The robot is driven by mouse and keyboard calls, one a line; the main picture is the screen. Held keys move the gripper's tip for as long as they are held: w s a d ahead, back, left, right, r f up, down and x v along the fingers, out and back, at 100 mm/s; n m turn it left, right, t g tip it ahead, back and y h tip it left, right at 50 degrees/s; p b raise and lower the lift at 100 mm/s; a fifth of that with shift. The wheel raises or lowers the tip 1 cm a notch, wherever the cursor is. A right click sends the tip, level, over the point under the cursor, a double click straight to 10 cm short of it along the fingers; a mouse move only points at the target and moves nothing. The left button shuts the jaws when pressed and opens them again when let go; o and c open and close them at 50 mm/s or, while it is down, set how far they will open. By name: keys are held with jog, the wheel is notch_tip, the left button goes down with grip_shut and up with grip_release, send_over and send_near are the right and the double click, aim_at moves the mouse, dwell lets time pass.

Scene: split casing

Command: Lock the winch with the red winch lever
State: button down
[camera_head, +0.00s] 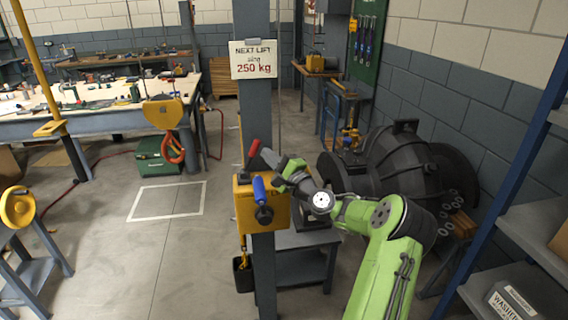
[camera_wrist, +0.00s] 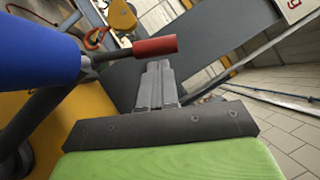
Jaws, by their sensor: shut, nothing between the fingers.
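The red winch lever (camera_head: 253,147) stands up, slightly tilted, at the top of the yellow winch (camera_head: 246,207) on the grey post. In the wrist view its red grip (camera_wrist: 155,47) lies just beyond my fingertips, with its dark rod running left. I cannot tell whether the fingers touch it. The blue crank handle (camera_head: 259,188) is on the winch front; it fills the left of the wrist view (camera_wrist: 38,52). My gripper (camera_head: 266,155) is shut and empty, just right of the red lever. Its closed fingers also show in the wrist view (camera_wrist: 158,68).
A sign reading "NEXT LIFT 250 kg" (camera_head: 253,60) hangs on the grey post (camera_head: 252,110) above the winch. A large black casing (camera_head: 375,165) stands to the right behind my arm. Blue shelving (camera_head: 510,160) is at the far right. Floor left of the post is open.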

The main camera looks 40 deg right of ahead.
aim_at(256, 148)
jog(key=shift+w+a+r, duration=0.1)
jog(key=shift+w+a, duration=0.1)
jog(key=shift+w+a+r+n+p, duration=0.1)
jog(key=shift+a+r+n+p, duration=0.15)
jog(key=shift+n+p, duration=0.2)
jog(key=shift+w+a+r+n+g+y+p, duration=0.3)
jog(key=shift+r+n+g+p, duration=0.15)
jog(key=shift+r+n+g, duration=0.1)
jog(key=shift+w+a+r+n+g+p, duration=0.25)
jog(key=shift+a+r+n+g+p, duration=0.15)
jog(key=shift+n, duration=0.2)
jog(key=shift+w+a+r+n+g+p, duration=0.15)
jog(key=shift+w+a+n+g+p, duration=0.1)
jog(key=shift+a+n+p, duration=0.3)
jog(key=shift+w+a+r+n+g+p, duration=0.1)
jog(key=shift+w+a+n+g+p, duration=0.1)
jog(key=shift+w+a+n+g, duration=0.4)
jog(key=shift+w+a+n+g+p, duration=0.3)
jog(key=shift+a+n+g, duration=0.15)
jog(key=shift+a+n, duration=0.35)
jog(key=shift+w+a+r+n+g+p, duration=0.15)
jog(key=shift+w+a+n+g, duration=0.35)
jog(key=shift+n, duration=0.35)
jog(key=shift+f, duration=0.1)
